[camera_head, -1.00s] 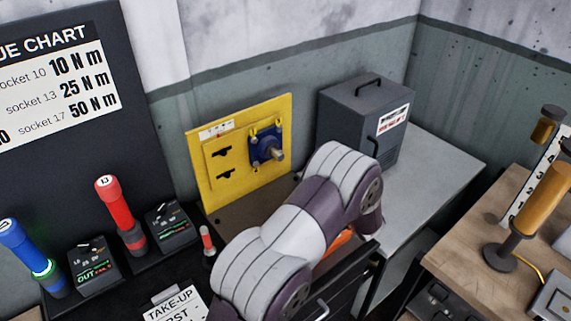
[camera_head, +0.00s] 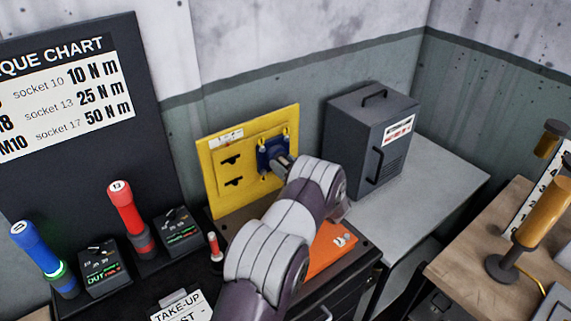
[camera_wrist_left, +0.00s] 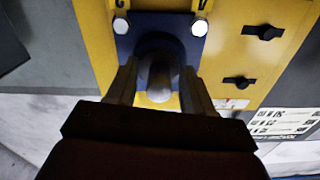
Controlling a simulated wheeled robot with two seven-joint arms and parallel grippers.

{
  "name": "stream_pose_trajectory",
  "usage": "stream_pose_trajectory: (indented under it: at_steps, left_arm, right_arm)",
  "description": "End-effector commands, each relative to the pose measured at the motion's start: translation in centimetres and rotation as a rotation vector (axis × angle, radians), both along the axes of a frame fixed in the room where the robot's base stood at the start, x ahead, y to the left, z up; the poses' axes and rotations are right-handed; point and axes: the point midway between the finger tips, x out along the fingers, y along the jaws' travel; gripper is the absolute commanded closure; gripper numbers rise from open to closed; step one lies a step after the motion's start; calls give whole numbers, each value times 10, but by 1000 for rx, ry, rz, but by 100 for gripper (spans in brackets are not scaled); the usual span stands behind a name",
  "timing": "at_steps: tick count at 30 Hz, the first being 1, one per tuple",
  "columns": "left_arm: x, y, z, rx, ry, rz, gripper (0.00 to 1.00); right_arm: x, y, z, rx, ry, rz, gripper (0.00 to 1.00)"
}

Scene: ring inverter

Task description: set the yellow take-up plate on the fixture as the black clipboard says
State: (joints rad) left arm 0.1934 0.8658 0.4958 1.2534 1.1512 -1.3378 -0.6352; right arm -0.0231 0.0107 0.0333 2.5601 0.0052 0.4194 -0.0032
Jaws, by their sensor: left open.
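The yellow fixture panel (camera_head: 211,182) stands upright against the wall, with a smaller yellow plate (camera_head: 232,178) with two black slotted catches on its face. At the plate's right is a blue block (camera_head: 265,156) with a grey round shaft sticking out. My left gripper (camera_wrist_left: 161,75) is open, its fingers on either side of the shaft (camera_wrist_left: 160,82) in the left wrist view. Whether they touch it I cannot tell. In the head view my left wrist mostly hides the gripper. The clipboard sheet (camera_head: 178,307), reading "TAKE-UP", is cut off by the bottom edge. My right gripper is not seen.
An orange mat (camera_head: 326,258) with small metal pieces lies under my left arm. A dark grey cabinet (camera_head: 345,150) stands right of the panel. Blue (camera_head: 37,248) and red (camera_head: 126,208) tools stand at the left. A torque chart (camera_head: 65,95) hangs behind them.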

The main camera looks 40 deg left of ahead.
Motion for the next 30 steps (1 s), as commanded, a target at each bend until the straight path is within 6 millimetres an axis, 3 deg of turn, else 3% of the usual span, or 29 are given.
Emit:
stream_pose_trajectory:
  at_steps: [2, 7, 21, 22, 24, 30]
  left_arm:
    - [0, 0, 0, 0, 0, 0, 48]
    - [0, -1, 0, 0, -1, -1, 100]
    - [-10, 2, 0, 1, 0, -1, 100]
    - [-9, 2, 0, 1, 0, -1, 71]
    - [-9, 2, 0, 1, 0, -1, 48]
    - [-9, 2, 0, 1, -1, -1, 48]
  right_arm:
    - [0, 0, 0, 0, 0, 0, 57]
    - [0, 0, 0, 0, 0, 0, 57]
    - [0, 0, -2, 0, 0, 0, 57]
    - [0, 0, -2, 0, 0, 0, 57]
    - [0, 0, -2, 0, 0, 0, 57]
    - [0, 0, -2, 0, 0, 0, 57]
